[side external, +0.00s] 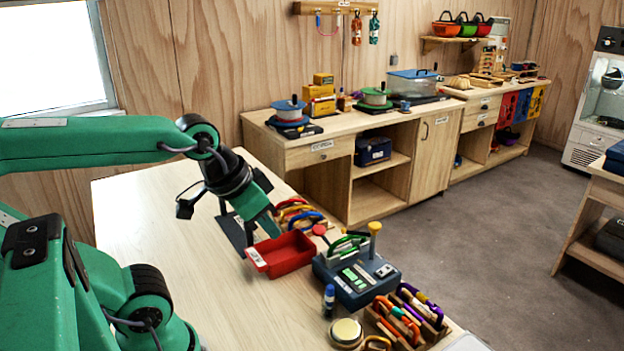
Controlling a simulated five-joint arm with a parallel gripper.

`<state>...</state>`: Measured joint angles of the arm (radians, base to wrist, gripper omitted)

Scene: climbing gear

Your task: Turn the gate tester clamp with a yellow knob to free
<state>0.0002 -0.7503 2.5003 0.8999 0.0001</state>
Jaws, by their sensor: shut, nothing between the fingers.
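The gate tester (345,293) is a blue-grey box with lit green displays, on the wooden table. A yellow knob (375,227) stands on a post at its back right. A red knob (319,230) stands at its back left. A green carabiner (347,243) sits on top of the tester between the two knobs. The exact setting of the yellow-knob clamp is too small to tell. My gripper (275,232) is shut and empty, pointing down just behind the red tray, left of the tester and apart from both knobs.
The red tray (284,265) stands left of the tester. Coloured carabiners (300,214) lie behind it. A wooden rack of carabiners (410,315), a blue bottle (329,299) and a round tin (346,333) stand in front of the tester. The table's left part is clear.

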